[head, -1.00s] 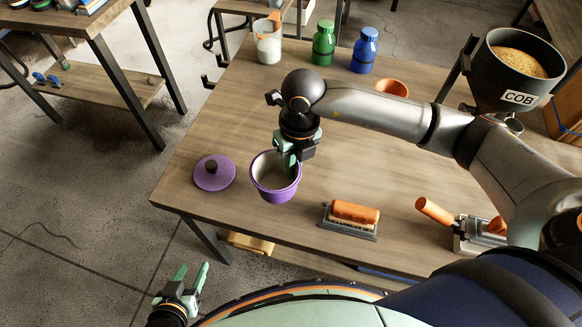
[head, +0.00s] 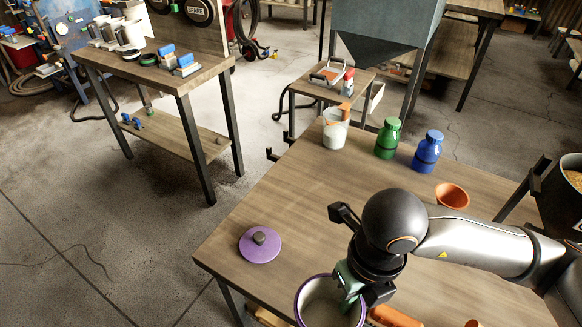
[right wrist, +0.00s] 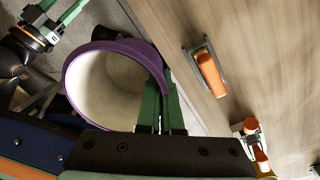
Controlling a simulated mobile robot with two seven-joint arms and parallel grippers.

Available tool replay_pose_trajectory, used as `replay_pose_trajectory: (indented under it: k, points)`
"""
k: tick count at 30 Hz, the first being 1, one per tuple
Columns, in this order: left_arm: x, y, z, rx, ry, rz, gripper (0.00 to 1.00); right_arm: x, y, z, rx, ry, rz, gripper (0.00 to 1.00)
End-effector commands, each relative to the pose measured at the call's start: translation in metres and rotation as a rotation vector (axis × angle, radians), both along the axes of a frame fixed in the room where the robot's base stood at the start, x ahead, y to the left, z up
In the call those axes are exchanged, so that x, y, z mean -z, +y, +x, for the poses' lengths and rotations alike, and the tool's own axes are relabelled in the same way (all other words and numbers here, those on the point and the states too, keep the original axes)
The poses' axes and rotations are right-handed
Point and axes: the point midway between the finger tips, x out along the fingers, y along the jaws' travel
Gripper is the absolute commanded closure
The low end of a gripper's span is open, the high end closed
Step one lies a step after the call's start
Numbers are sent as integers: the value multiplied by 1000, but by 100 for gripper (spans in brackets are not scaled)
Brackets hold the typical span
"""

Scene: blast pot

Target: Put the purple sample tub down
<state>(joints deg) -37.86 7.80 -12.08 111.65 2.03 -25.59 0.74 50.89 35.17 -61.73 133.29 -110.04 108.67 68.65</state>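The purple sample tub (head: 300,312), pale inside, is at the bottom edge of the head view, partly cut off. My right gripper (head: 350,290) is shut on its rim wall. In the right wrist view, the tub (right wrist: 118,50) has its mouth toward the camera and looks empty, with the fingers (right wrist: 161,112) pinching its wall. It appears held above table height near the table's front edge; its base is hidden. The purple lid (head: 260,246) with a dark knob lies on the table (head: 290,215). My left gripper (right wrist: 56,15) is open and empty in the right wrist view.
A white container (head: 335,132), green bottle (head: 387,138), blue bottle (head: 427,152) and orange bowl (head: 452,196) stand farther back. Bare tabletop lies between the lid and bottles.

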Motion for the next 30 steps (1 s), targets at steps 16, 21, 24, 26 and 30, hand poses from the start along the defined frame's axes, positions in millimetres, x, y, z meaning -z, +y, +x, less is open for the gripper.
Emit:
replay_pose_trajectory:
  k: [16,21,24,26,30]
  points:
    - [-28,4,4,-8,-18,3,50,-32,-27,33,-892,1,-1,100]
    - [-31,6,-2,-13,-5,6,50,-42,-36,43,-1189,1,-1,100]
    - [-32,8,-6,-15,5,9,50,-49,-41,49,-1363,2,-1,100]
    - [-33,9,-7,-16,8,11,50,-53,-45,52,-1470,1,-1,100]
    - [-39,10,-7,-18,7,12,50,-63,-52,61,-1716,1,-2,100]
